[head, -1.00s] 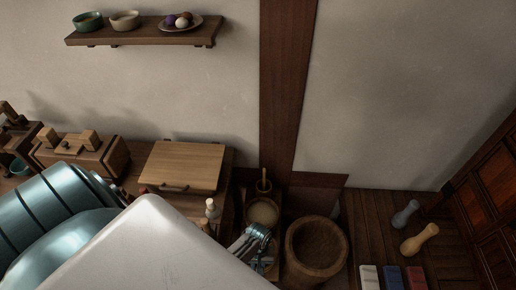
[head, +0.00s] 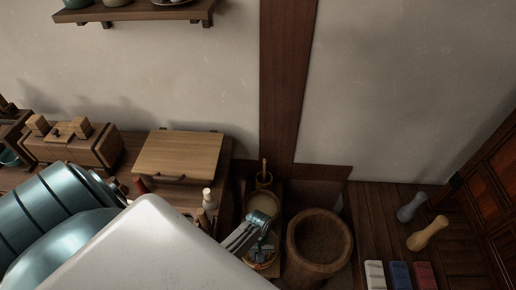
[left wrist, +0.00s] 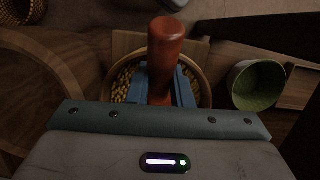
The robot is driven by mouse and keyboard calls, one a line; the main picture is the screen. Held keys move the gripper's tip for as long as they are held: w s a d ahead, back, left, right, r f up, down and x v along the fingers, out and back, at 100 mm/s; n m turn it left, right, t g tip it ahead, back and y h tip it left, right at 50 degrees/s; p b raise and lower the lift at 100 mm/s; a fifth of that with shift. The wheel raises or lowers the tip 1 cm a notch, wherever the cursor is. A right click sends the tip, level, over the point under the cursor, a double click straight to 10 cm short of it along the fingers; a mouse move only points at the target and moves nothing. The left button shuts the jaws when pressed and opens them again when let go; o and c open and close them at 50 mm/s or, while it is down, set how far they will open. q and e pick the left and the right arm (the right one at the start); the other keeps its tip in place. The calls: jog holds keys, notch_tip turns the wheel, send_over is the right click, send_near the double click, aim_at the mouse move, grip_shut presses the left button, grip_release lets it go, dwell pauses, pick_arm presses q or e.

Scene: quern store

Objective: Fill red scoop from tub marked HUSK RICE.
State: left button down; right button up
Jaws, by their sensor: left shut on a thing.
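My left gripper (head: 262,222) is shut on the red scoop (left wrist: 167,45), whose handle rises between the blue fingers in the left wrist view (left wrist: 162,90). The scoop's bowl is hidden. In the left wrist view, a round tub (left wrist: 203,84) with golden grain (left wrist: 122,80) lies behind the fingers and handle. In the head view, the gripper overlaps the front of a small tub with pale contents (head: 262,203), and another round container (head: 268,266) shows partly below it. I cannot tell whether the scoop touches the grain. No HUSK RICE marking is readable. My right gripper is not in view.
A large wooden tub (head: 318,262) stands right of the gripper. A green cup (left wrist: 257,84) is at the right in the wrist view. A small white-topped bottle (head: 208,199) and a wooden board (head: 180,153) are to the left. Coloured blocks (head: 400,273) lie at lower right.

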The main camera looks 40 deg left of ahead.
pick_arm(q)
jog(key=shift+s+f+t+b, duration=0.1)
jog(key=shift+f+t+b, duration=0.2)
jog(key=shift+f+b, duration=0.3)
jog(key=shift+s+d+t+y+p, duration=0.3)
jog(key=shift+s+t+y+p, duration=0.1)
jog(key=shift+t+y, duration=0.15)
jog(key=shift+s+d+r+t+y+p, duration=0.15)
jog(key=shift+s+t+y+p, duration=0.1)
jog(key=shift+t+p, duration=0.1)
jog(key=shift+s+d+t, duration=0.2)
jog(key=shift+s+t, duration=0.05)
jog(key=shift+t, duration=0.05)
jog(key=shift+s+d+t+y, duration=0.1)
jog(key=shift+s+t+y, duration=0.15)
jog(key=shift+y, duration=0.25)
jog(key=shift+w+r+t+y+p, duration=0.15)
jog(key=shift+r+t+y+p, duration=0.2)
jog(key=shift+t, duration=0.4)
jog(key=shift+t+y, duration=0.25)
jog(key=shift+t, duration=0.05)
jog(key=shift+r+p, duration=1.6)
jog(key=shift+r, duration=0.65)
